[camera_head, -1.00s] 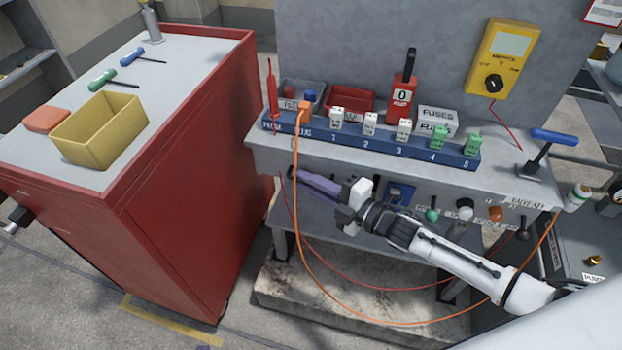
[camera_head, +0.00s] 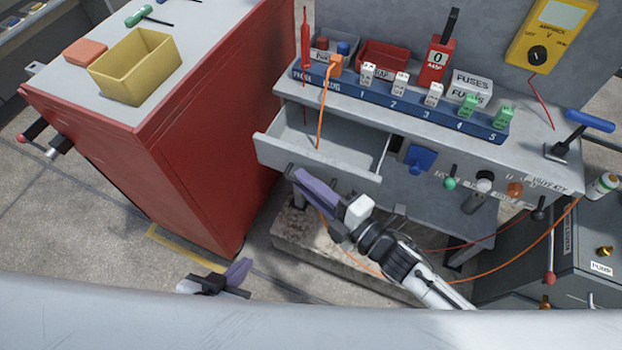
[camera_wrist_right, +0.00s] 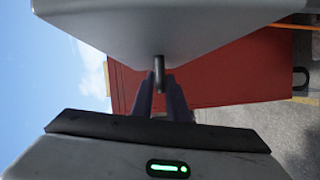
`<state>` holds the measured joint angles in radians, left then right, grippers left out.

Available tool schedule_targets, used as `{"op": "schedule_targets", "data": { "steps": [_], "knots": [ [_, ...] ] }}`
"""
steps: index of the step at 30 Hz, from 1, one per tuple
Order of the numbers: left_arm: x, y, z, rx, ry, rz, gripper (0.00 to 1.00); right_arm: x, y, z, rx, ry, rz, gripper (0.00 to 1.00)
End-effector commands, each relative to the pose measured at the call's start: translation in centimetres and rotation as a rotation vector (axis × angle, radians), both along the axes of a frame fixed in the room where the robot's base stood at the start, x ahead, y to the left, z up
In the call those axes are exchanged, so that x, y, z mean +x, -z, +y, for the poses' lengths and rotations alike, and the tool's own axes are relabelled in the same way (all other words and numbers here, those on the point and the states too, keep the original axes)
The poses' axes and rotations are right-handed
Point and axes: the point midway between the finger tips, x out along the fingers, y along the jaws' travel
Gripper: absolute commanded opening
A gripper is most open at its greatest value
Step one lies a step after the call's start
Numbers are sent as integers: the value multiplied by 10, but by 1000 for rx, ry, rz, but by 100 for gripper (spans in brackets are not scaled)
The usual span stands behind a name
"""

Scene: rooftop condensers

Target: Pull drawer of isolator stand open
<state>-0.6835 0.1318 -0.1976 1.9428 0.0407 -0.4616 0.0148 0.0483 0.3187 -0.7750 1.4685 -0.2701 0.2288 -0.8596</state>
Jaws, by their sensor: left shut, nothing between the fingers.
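The isolator stand (camera_head: 430,150) is the grey bench at centre right. Its drawer (camera_head: 325,164) at the stand's left end is pulled out, its inside visible and empty apart from an orange cable crossing it. My right gripper (camera_head: 300,180) is at the drawer front, its purple fingers just below the front's edge. In the right wrist view, its fingers (camera_wrist_right: 160,95) are on both sides of a dark round handle (camera_wrist_right: 158,68) under a grey panel, and look closed on it. My left gripper (camera_head: 238,272) is shut and empty, low in the head view, away from the stand.
A red cabinet (camera_head: 205,140) stands close to the drawer's left, with a yellow bin (camera_head: 135,68) on top. An orange cable (camera_head: 322,110) hangs from the blue strip past the drawer. A concrete block (camera_head: 295,240) lies beneath the stand.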

Motion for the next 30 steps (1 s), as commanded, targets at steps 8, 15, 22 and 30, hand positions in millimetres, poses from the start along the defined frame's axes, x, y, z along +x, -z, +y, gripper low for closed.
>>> {"op": "schedule_targets", "data": {
  "steps": [8,15,22,30],
  "knots": [
    [-3,2,0,1,1,7,0,0,-1,0,2,1,-1,27],
    [-3,1,-1,0,3,8,0,-9,-1,-11,2,2,1,27],
    [-3,0,-2,-1,3,7,0,-40,-4,-44,0,1,3,27],
    [-3,0,-2,-2,4,5,0,-66,-8,-72,1,1,2,27]
  ]
}}
